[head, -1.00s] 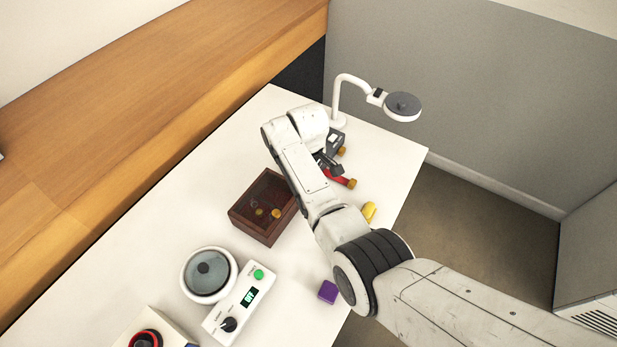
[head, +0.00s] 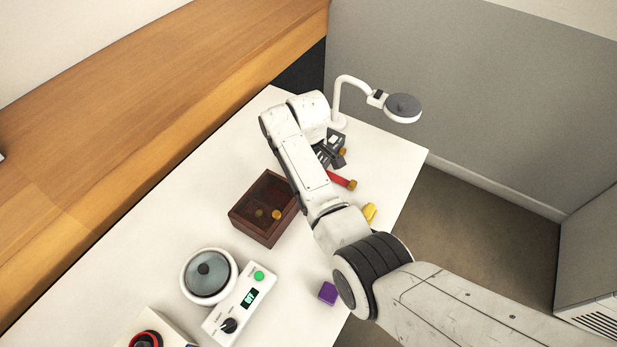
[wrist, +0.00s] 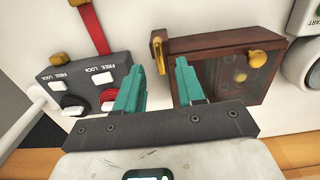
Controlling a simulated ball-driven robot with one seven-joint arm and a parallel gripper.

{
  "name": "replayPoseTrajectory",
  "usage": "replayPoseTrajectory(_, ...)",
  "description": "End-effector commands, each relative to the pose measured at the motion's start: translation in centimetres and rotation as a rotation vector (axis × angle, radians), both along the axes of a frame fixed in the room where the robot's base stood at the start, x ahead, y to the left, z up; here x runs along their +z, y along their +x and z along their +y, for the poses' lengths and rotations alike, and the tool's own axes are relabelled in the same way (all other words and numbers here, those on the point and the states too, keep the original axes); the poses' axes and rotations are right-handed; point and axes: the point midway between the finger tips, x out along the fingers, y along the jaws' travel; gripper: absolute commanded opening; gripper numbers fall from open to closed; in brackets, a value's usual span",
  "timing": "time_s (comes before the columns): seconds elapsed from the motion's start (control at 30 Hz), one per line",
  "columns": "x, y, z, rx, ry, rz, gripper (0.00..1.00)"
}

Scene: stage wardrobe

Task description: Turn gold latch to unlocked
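The gold latch (wrist: 158,50) is a small upright gold lever at the left end of the dark wooden box (wrist: 205,45) in the wrist view. My gripper (wrist: 160,66) is open, with teal fingers apart and nothing held between them. In the picture the latch shows between and just beyond the fingertips; I see no clear contact. A round gold knob (wrist: 257,59) is on the box's glassy lid, to the right of the latch. In the head view the box (head: 247,226) is partly covered by my arm, and I cannot make out the latch there.
A dark unit (wrist: 90,80) with FREE and LOCK switches, a red strap (wrist: 93,28) and coiled cords stands left of my fingers. In the head view, a white lamp (head: 340,100), purple cube (head: 328,292), yellow piece (head: 369,212) and round-lidded device (head: 208,275) share the white table (head: 150,265).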

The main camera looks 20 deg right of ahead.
Motion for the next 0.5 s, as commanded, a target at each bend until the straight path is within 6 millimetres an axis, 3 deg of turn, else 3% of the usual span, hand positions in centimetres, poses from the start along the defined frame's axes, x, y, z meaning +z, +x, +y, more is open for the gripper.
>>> replayPoseTrajectory(0.23,4.8,0.1,0.0,0.000,0.000,-0.005,0.38)
replayPoseTrajectory(0.5,7.3,0.1,0.0,0.001,0.000,-0.001,0.38)
